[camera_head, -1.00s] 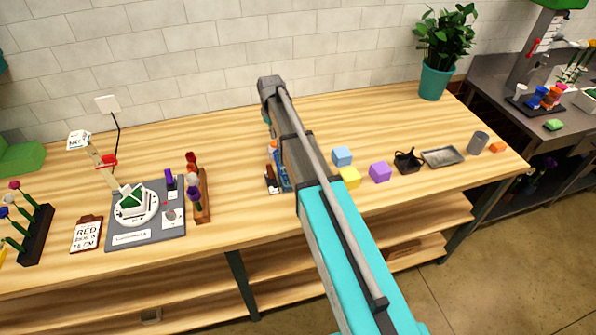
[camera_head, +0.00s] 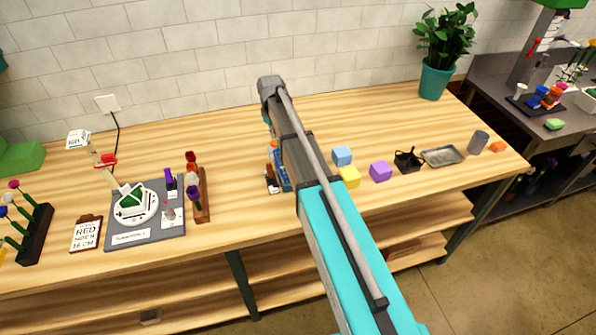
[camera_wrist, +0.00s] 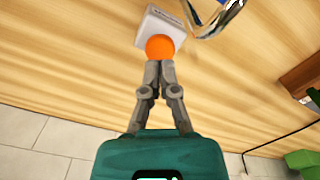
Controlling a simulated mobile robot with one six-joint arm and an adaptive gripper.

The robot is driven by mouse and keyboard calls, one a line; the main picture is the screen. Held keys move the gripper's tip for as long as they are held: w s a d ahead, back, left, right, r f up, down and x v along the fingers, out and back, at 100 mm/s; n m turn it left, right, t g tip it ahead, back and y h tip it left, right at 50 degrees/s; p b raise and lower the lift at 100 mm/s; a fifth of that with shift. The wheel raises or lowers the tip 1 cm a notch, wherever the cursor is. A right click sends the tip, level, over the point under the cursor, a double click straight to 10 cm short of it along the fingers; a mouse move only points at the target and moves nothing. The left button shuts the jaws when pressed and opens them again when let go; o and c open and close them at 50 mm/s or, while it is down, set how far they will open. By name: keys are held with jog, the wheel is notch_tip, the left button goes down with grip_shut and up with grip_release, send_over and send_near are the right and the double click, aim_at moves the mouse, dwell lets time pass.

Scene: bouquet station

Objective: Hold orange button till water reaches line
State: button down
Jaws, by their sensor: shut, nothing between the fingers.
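The orange button (camera_wrist: 160,47) is a round knob on a white box (camera_wrist: 153,24) near the top middle of the wrist view. My gripper (camera_wrist: 160,63) is shut and empty, with its fingertips right at the near edge of the button. They look to be touching it, but I cannot tell whether it is pressed down. A clear glass vessel (camera_wrist: 220,18) stands beside the box, cut off by the top edge. Its water level and line cannot be made out. In the head view my arm hides the button and my gripper.
A blue cube (camera_head: 342,155), a yellow cube (camera_head: 349,177) and a purple cube (camera_head: 380,171) lie right of my arm. A wooden rack (camera_head: 200,195) and a grey board (camera_head: 145,232) stand left. A potted plant (camera_head: 436,80) is at the back right.

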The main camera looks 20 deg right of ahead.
aim_at(274, 142)
jog(key=shift+f+b, duration=1.55)
jog(key=shift+f, duration=0.05)
dwell(6.4)
